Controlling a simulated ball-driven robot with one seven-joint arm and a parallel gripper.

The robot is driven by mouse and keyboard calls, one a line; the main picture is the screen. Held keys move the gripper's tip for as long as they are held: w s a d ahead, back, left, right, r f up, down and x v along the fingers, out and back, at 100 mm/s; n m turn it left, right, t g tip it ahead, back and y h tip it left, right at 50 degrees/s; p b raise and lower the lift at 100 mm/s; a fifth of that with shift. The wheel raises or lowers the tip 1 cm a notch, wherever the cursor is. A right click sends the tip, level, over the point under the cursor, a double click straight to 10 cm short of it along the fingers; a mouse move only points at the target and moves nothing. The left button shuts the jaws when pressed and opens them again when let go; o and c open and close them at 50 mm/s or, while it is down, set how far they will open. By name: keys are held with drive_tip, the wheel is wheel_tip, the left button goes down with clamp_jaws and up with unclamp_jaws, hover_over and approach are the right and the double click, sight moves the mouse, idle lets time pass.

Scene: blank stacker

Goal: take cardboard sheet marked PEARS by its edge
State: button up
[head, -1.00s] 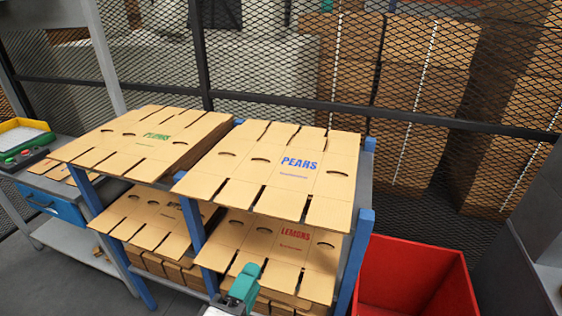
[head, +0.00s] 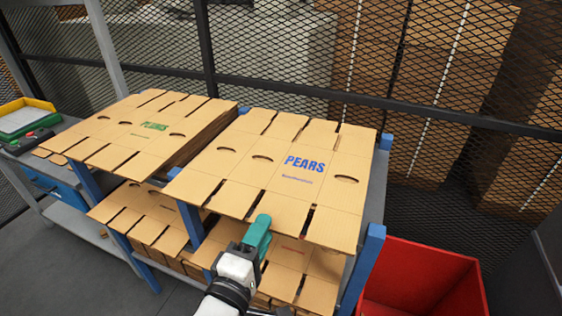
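The cardboard sheet marked PEARS (head: 328,191) lies flat on the upper right shelf, its blue print facing up and its slotted front flaps overhanging toward me. My gripper (head: 261,226), with a teal end and a white and black wrist, is in front of the sheet's front edge, near the middle flaps.
A stack with green print (head: 128,140) lies on the upper left shelf. More sheets (head: 285,270) lie on the lower shelf, partly behind my arm. Blue posts (head: 362,268) frame the rack. A red bin (head: 420,265) stands at right, and wire mesh (head: 300,50) closes the back.

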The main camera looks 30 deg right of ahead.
sight(271, 214)
drive_tip(key=shift+p+x, duration=0.95)
drive_tip(key=shift+x, duration=1.7)
drive_tip(key=shift+f, duration=0.2)
drive_tip(key=shift+c, duration=0.2)
clamp_jaws()
